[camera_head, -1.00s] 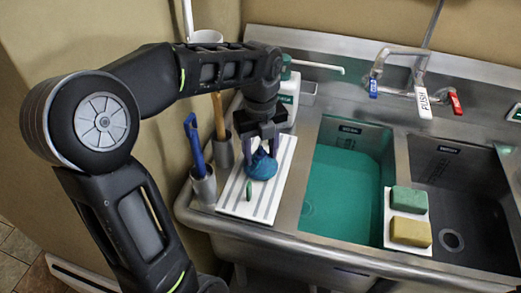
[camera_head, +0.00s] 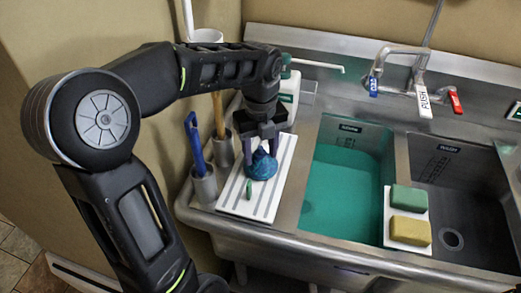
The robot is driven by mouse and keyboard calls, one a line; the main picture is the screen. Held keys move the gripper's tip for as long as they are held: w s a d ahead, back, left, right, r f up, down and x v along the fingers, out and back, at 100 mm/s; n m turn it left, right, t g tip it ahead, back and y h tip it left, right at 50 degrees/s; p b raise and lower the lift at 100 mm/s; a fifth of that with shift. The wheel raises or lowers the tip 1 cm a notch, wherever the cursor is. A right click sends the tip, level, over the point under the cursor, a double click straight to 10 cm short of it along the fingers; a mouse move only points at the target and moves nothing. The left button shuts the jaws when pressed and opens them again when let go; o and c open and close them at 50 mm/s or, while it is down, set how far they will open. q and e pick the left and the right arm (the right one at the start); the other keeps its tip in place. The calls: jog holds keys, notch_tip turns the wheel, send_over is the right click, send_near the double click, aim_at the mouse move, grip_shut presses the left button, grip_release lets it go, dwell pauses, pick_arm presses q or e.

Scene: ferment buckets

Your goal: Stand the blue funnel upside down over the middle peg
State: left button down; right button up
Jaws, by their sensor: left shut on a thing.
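The blue funnel (camera_head: 262,166) is low over the white ridged drying board (camera_head: 236,200), wide mouth downward. My left gripper (camera_head: 260,150) comes down from above and is shut on the funnel's upper part. One green peg (camera_head: 249,188) stands on the board just in front of the funnel. I cannot see any peg under or behind the funnel. I cannot tell whether the funnel's rim touches the board. My right gripper is not in view.
Two metal cups left of the board hold a blue-handled brush (camera_head: 195,145) and a wooden-handled tool (camera_head: 218,115). A soap bottle (camera_head: 289,92) stands behind. To the right are a basin of green water (camera_head: 340,190), a green sponge (camera_head: 408,197) and a yellow sponge (camera_head: 410,231).

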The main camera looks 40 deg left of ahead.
pick_arm(q)
jog(key=shift+f, duration=0.3)
jog(key=c, duration=0.6)
grip_release()
jog(key=shift+o, duration=0.6)
jog(key=o, duration=0.5)
jog(key=shift+r, duration=0.1)
jog(key=shift+r+p, duration=0.8)
jog(key=shift+r, duration=0.15)
jog(key=shift+r, duration=0.1)
jog(key=shift+r+p, duration=0.9)
